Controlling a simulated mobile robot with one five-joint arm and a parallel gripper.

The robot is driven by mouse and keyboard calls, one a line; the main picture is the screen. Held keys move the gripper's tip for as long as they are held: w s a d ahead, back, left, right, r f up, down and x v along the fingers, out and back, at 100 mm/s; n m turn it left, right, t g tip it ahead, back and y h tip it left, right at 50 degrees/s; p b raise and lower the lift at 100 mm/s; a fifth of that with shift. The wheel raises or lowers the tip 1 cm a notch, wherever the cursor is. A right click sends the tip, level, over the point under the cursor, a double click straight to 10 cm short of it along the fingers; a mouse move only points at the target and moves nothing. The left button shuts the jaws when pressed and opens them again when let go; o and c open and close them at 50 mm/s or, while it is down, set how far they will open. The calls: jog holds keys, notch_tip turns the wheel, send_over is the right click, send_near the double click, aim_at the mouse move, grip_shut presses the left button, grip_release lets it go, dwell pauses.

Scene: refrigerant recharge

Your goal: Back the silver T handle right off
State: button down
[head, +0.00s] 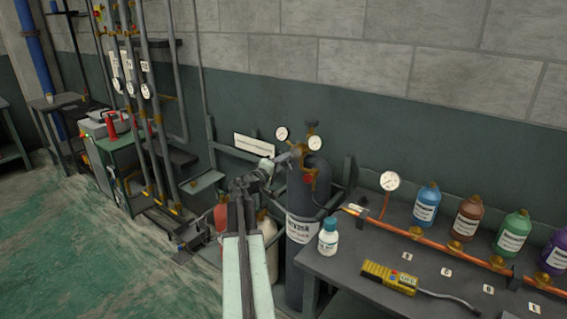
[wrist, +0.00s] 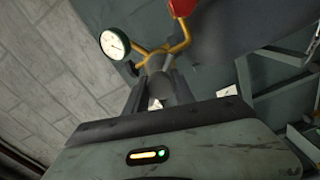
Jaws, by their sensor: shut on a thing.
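The regulator (head: 304,150) sits on top of a dark gas cylinder (head: 298,205) with two white-faced gauges above it. My gripper (head: 288,159) reaches the left side of the regulator in the head view. A gauge (wrist: 115,43) shows at upper left, and a red part (wrist: 183,7) at the top.
A pipe rack (head: 150,120) stands at left. Green floor (head: 80,250) is open at lower left.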

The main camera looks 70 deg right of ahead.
jog(key=n, duration=0.4)
jog(key=shift+n, duration=2.8)
jog(key=c, duration=1.1)
grip_release()
jog(key=shift+o, duration=0.2)
jog(key=v, duration=0.8)
